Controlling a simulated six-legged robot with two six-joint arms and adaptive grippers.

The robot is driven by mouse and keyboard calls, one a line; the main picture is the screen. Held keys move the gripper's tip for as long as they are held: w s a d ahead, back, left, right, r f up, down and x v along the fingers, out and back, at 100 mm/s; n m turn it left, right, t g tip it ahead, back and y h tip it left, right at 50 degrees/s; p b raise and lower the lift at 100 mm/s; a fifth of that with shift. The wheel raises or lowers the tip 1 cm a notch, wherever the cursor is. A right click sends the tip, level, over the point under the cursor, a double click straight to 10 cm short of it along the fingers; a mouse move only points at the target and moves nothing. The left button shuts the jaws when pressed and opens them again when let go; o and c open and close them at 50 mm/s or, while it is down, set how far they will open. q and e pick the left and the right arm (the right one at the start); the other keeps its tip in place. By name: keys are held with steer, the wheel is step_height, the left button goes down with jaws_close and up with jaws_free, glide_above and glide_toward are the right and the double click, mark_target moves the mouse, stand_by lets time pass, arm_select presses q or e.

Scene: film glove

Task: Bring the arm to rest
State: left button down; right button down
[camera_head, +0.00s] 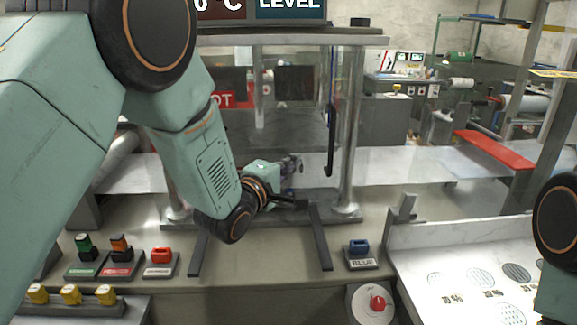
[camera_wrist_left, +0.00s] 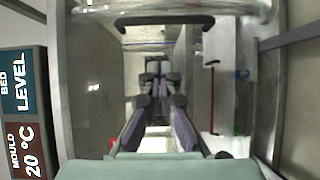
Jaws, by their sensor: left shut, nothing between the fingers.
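My left arm comes in from the left in the head view and reaches down to the front of a glazed metal-framed enclosure. My left gripper (camera_head: 291,163) is small and partly hidden behind its own wrist there. In the left wrist view the gripper (camera_wrist_left: 158,68) points away from the camera, its fingers together and nothing between them. A black bar handle (camera_head: 331,140) is on the enclosure, to the right of the gripper and apart from it. The handle also shows in the left wrist view (camera_wrist_left: 165,20). My right gripper is not in view.
Two dark rails (camera_head: 319,238) lie on the counter below the wrist. Button blocks (camera_head: 160,262) stand front left, a blue switch (camera_head: 359,250) and red knob (camera_head: 377,303) front right. A white sloped panel (camera_head: 455,262) is at right. A display (camera_head: 290,8) hangs above.

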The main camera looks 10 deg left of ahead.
arm_select(q)
steer(key=s+a+f+m+g+y+b, duration=0.3)
steer(key=s+f+m, duration=0.45)
steer(key=f, duration=0.65)
steer(key=s+a+f+m+g+y+b, duration=0.15)
steer(key=s+a+f+m+g, duration=0.3)
steer(key=s+f, duration=0.75)
steer(key=s+a+f+m+g+b, duration=0.1)
steer(key=s+f+g+b, duration=0.3)
steer(key=s+f, duration=0.7)
steer(key=s+a+f+m+g+y+b, duration=0.1)
steer(key=s+f+g+b, duration=0.3)
steer(key=s+f, duration=0.7)
steer(key=s+g, duration=0.1)
steer(key=s, duration=0.4)
steer(key=shift+s+f+g, duration=0.35)
steer(key=shift+s+f, duration=0.05)
